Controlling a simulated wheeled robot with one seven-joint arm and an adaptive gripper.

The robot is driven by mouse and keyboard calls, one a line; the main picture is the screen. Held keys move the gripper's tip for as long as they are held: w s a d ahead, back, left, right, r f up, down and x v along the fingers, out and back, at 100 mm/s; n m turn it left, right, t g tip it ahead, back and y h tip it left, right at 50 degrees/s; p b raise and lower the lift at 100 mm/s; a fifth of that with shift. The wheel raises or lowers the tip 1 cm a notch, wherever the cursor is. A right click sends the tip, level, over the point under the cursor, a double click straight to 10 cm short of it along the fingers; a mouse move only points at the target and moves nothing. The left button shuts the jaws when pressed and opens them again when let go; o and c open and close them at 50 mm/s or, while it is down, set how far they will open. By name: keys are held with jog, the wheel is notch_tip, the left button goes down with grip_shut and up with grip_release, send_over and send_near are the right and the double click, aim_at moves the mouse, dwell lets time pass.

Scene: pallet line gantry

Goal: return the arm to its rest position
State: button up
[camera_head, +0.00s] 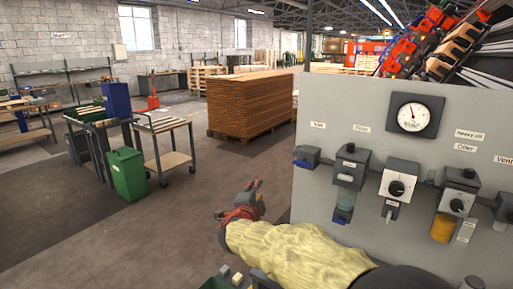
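My arm, in a yellow fabric sleeve, reaches from the lower right toward the middle of the head view. My gripper (241,202), dark grey with red parts, is at its end, left of the grey control panel's edge. It is over open floor and apart from the panel. I see nothing held in it, but its fingers are too small and turned to show whether they are open or shut.
The grey panel (335,105) with a round gauge (416,116), valves and regulators stands close on the right. A green bin (128,174), a wheeled cart (167,153) and a timber stack (245,105) stand farther back. Brown floor (160,235) is clear left of my arm.

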jog(key=s+a+f+n+g+y, duration=0.3)
jog(key=s+a+f+n+y, duration=0.2)
jog(key=s+a+n+y, duration=0.3)
jog(key=s+d+f+n+g, duration=0.1)
jog(key=s+f+n+g, duration=0.2)
jog(key=s, duration=0.4)
jog(key=s+d+f+n+g, duration=0.1)
jog(key=s+d+n+g, duration=0.1)
jog(key=s+n, duration=0.35)
jog(key=s+d+f+n+g+h, duration=0.1)
jog(key=s+d+g, duration=0.1)
jog(key=s+d, duration=0.65)
jog(key=s+d+f+n+g+h, duration=0.15)
jog(key=s+d, duration=0.35)
jog(key=s, duration=0.6)
jog(key=s+d+r+m+t+h, duration=0.1)
jog(key=s+d+r+h, duration=0.1)
jog(key=s+d+r, duration=0.3)
jog(key=s+d+p, duration=0.1)
jog(key=d, duration=0.2)
jog(key=shift+m, duration=0.3)
jog(key=shift+o, duration=0.3)
jog(key=shift+d+r+t, duration=0.15)
jog(key=shift+t, duration=0.1)
